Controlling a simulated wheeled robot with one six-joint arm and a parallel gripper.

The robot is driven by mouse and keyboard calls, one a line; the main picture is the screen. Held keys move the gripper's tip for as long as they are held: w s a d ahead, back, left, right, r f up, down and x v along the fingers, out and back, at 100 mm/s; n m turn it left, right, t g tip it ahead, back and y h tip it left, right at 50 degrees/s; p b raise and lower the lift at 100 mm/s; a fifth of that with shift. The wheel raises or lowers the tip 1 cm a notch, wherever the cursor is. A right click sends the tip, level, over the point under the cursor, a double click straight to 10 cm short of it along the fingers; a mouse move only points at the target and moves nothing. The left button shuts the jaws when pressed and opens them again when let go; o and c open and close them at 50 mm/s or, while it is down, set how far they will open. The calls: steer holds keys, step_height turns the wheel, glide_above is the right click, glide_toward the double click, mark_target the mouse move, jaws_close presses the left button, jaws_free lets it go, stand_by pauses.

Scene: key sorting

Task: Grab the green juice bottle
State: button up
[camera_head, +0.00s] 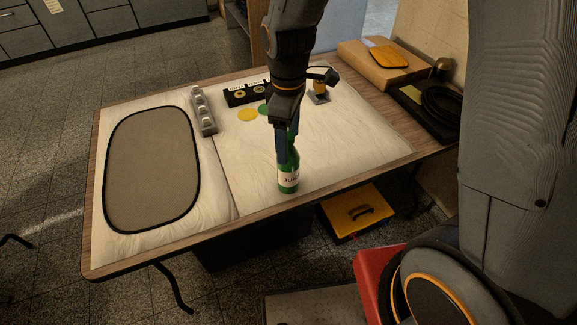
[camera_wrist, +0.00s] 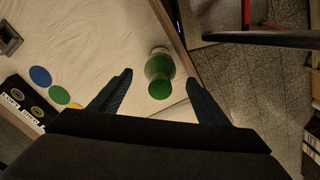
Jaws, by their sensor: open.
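The green juice bottle (camera_head: 288,178) stands upright near the front edge of the table, with a white label on its front. In the wrist view the bottle (camera_wrist: 160,72) is seen from above, its green top between and just beyond my two fingertips. My gripper (camera_head: 286,148) points down at the bottle's upper part and hides some of its neck. In the wrist view my gripper (camera_wrist: 158,86) is open, with a finger on each side of the bottle and gaps between. I cannot tell whether either finger touches it.
A grey oval mat (camera_head: 152,170) lies on the table's left. A grey holder (camera_head: 203,110), a black box (camera_head: 246,93) and a yellow disc (camera_head: 247,115) are at the back. A cardboard box (camera_head: 357,57) is at the back right. The table (camera_head: 225,222) ends close to the bottle.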

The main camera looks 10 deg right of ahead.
mark_target(288, 164)
steer(key=shift+f+p, duration=0.85)
steer(key=shift+f, duration=1.8)
jaws_close()
